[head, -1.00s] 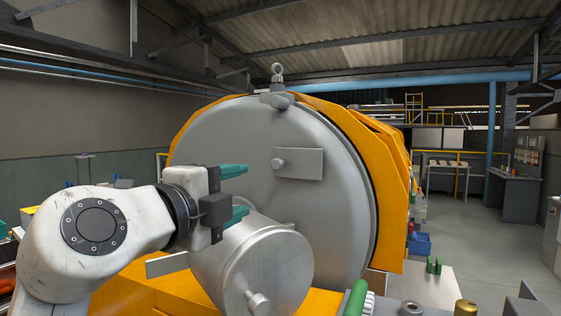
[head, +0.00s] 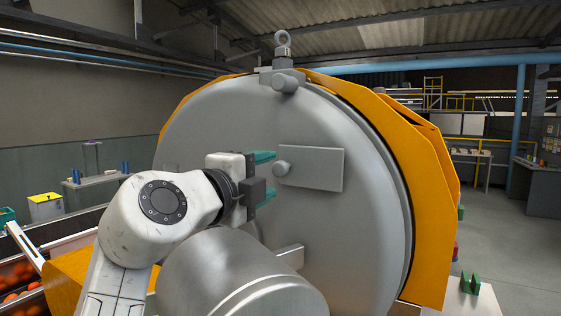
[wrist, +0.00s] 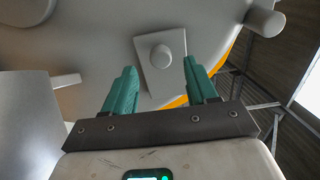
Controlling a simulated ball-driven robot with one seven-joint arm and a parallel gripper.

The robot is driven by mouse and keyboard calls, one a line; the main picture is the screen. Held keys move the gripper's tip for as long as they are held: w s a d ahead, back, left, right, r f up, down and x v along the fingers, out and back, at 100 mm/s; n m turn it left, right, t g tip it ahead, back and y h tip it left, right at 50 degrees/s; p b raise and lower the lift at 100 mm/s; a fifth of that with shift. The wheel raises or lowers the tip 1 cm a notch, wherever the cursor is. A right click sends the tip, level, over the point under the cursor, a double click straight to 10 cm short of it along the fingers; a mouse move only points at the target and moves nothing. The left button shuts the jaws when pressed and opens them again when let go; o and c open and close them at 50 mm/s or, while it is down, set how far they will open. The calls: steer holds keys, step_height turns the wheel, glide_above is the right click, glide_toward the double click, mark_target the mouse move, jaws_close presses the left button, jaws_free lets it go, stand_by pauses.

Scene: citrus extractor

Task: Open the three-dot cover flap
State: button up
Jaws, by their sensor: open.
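A flat grey rectangular plate with a round knob (head: 320,168) lies on the large grey domed end of the machine (head: 350,235). In the wrist view the plate (wrist: 166,82) and its knob show between the finger tips. I cannot make out three dots on it. My gripper (head: 268,177) is open and empty, its two green fingers pointing at the knob, one higher and one lower in the head view. The tips look close to the knob; whether they touch cannot be told. Another grey plate (head: 291,257) is partly hidden behind the cylinder.
A large grey cylinder (head: 225,275) stands in front, below my gripper. A capped stub (head: 285,82) with a ring juts from the dome's top. Orange housing (head: 425,200) edges the dome. Oranges (head: 18,272) lie in a trough at lower left. Open floor is at right.

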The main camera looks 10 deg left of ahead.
mark_target(278, 171)
steer(key=p+x, duration=0.1)
steer(key=x, duration=0.3)
steer(key=shift+w+r+p, duration=0.15)
steer(key=shift+r+p, duration=0.05)
steer(key=shift+p, duration=0.1)
steer(key=shift+w+d+f, duration=0.2)
steer(key=shift+w+d, duration=0.1)
steer(key=shift+w, duration=0.4)
jaws_close()
